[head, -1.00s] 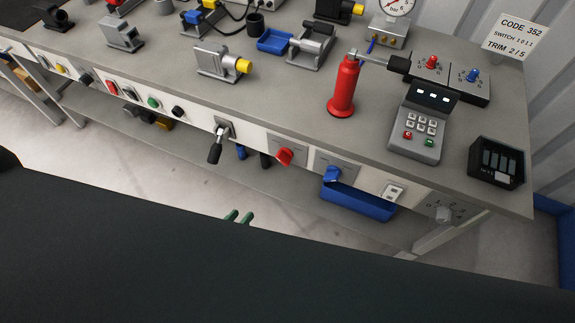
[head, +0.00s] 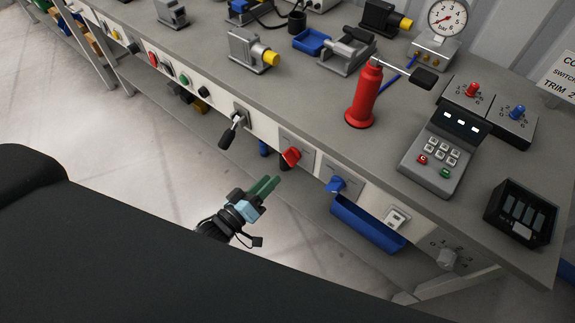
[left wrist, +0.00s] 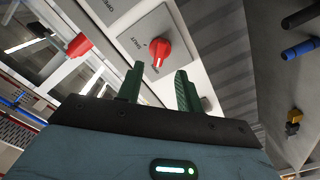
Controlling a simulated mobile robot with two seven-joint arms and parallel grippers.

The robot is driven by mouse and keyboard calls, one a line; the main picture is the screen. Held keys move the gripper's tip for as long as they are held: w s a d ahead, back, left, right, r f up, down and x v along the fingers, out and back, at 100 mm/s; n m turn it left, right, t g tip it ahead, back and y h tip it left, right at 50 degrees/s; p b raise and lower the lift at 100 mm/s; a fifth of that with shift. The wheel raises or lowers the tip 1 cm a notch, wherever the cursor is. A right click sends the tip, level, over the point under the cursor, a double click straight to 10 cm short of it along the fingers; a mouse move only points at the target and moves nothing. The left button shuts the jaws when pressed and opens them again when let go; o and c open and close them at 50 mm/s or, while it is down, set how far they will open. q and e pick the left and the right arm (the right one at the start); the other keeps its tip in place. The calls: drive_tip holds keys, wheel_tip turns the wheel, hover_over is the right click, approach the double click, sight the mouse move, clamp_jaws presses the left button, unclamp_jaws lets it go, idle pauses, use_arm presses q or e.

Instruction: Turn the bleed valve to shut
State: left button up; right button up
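A red turning knob (head: 291,156) sits on a light plate on the bench's front panel. My right gripper is not in view.
A black-handled lever (head: 232,131) is left of the red knob; a blue knob (head: 337,185) is to its right. A blue bin (head: 368,224) hangs below. A red jack (head: 365,95) and keypad box (head: 441,155) stand on the bench. Floor in front is clear.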

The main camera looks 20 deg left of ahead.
sight(288, 162)
use_arm(q)
drive_tip(key=shift+x, duration=3.9)
clamp_jaws()
